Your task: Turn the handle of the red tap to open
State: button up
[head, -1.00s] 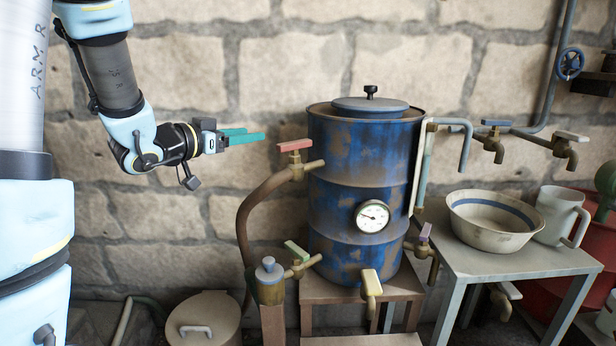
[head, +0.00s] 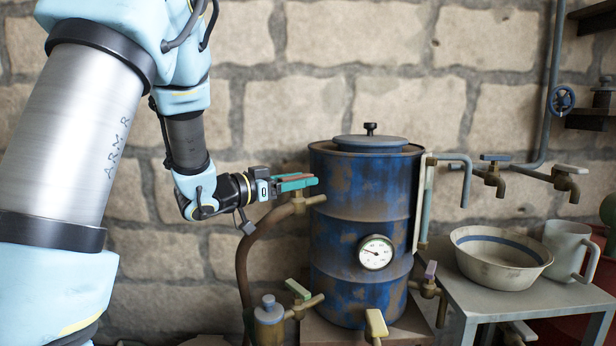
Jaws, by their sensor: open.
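The red tap (head: 299,204) sticks out from the upper left side of the blue barrel (head: 350,250), with a brown hose running down from it. Its flat red handle (head: 290,179) lies roughly level and pointing left-right, and is partly hidden by my gripper. My gripper (head: 308,182) reaches in from the left with its teal fingers at the handle. The fingers are open, and a strip of the red handle shows between them. I cannot tell whether either finger touches it.
A grey table (head: 500,288) holds a bowl (head: 499,262) and a mug (head: 566,248).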

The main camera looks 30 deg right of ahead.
jog(key=shift+w+d, duration=0.25)
jog(key=shift+d, duration=1.05)
jog(key=shift+c, duration=0.3)
grip_shut()
